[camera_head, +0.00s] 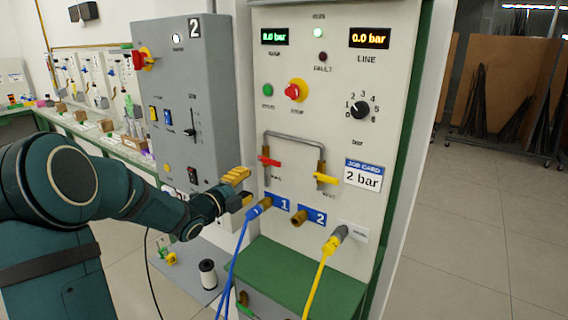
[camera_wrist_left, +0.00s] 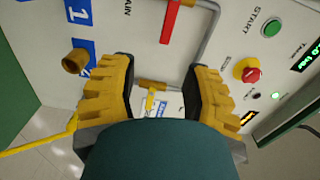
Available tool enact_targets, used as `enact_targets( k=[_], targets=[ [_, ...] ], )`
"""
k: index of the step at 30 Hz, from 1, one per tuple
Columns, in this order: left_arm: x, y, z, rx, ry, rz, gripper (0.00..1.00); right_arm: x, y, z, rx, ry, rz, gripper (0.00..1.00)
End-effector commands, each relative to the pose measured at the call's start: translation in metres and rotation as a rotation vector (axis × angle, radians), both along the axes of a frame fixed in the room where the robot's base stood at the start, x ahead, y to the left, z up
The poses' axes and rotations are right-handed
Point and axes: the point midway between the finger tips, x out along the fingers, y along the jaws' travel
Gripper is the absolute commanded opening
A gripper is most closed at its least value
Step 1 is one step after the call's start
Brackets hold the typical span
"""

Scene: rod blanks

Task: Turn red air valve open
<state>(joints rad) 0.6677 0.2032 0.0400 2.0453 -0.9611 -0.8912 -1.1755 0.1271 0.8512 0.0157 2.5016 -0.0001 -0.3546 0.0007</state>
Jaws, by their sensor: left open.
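The red air valve handle (camera_head: 269,161) sits on the left leg of a grey bent pipe on the white panel and lies nearly crosswise to it. In the left wrist view the red handle (camera_wrist_left: 171,20) is at the top, beyond the fingertips and not between them. My left gripper (camera_head: 246,187) is open, left of and slightly below the handle, apart from it. In the left wrist view its yellow fingers (camera_wrist_left: 160,70) are spread with nothing held. My right gripper is out of view.
A yellow-handled valve (camera_head: 326,178) is on the pipe's right leg. Below are ports with a blue hose (camera_head: 238,255) and a yellow hose (camera_head: 322,270). The red stop button (camera_head: 292,91) is above. A grey control box (camera_head: 190,100) stands left. Both displays read 0.0 bar.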

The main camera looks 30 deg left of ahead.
Motion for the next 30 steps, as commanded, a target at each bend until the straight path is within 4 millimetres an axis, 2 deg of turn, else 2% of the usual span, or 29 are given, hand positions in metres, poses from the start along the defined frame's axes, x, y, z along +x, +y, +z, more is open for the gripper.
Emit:
enact_targets(
  k=[3, 7, 21, 27, 30],
  targets=[
    [-0.001, 0.005, 0.010, 0.058, -0.024, -0.004, 0.48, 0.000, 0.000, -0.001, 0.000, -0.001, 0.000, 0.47],
    [0.011, 0.004, 0.011, 0.061, -0.025, -0.007, 0.48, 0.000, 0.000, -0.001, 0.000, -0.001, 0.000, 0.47],
    [0.099, -0.003, 0.009, 0.056, -0.023, -0.006, 0.48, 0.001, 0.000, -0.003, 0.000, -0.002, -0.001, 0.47],
    [0.125, -0.005, 0.010, 0.056, -0.023, -0.005, 0.48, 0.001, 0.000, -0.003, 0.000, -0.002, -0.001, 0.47],
    [0.131, -0.006, 0.010, 0.056, -0.023, -0.005, 0.48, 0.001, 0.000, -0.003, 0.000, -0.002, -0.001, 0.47]
  ],
)
